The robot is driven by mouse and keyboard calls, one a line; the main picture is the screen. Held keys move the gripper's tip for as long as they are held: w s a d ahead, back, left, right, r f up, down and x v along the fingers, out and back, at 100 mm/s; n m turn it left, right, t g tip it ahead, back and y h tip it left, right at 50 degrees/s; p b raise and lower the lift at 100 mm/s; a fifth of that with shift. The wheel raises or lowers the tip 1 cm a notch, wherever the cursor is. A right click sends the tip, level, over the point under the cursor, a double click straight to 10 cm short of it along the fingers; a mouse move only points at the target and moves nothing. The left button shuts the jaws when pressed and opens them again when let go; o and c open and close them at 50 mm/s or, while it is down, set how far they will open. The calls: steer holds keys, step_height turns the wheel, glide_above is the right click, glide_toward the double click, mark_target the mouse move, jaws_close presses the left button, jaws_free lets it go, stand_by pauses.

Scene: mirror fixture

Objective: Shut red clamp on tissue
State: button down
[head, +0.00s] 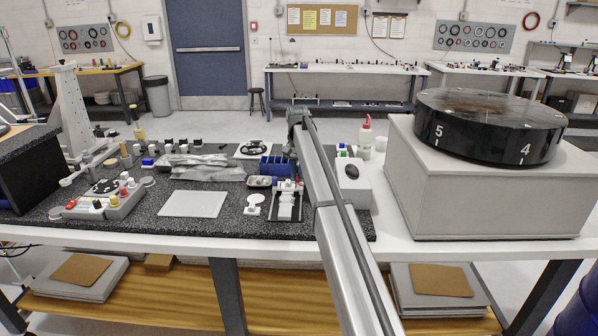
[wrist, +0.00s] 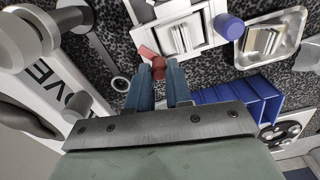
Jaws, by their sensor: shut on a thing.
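The red clamp (wrist: 152,62) shows in the wrist view at the tips of my gripper (wrist: 157,70), at the edge of a white fixture. My gripper's two blue-grey fingers are shut on it. A stack of pale, thin sheets, likely the tissue (wrist: 186,36), lies in the white fixture (wrist: 206,40) just beyond the clamp. Whether the clamp touches the tissue cannot be told. In the head view, the fixture (head: 287,207) is small, at the right of the dark mat, and my arm hides the gripper.
A blue cylinder (wrist: 229,27) stands beside the fixture. A metal tray (wrist: 292,22) holds pale strips, and a blue slotted rack (wrist: 235,100) is close to my gripper's right. A grey plate (head: 194,204) lies left of the fixture, and a black numbered drum (head: 480,135) stands far right.

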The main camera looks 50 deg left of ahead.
mark_target(297, 174)
steer(key=shift+s+n, duration=0.15)
steer(key=shift+n, duration=0.75)
steer(key=c, duration=1)
jaws_free()
steer(key=shift+c, duration=0.2)
step_height(297, 174, up, 14)
steer(key=shift+f, duration=0.15)
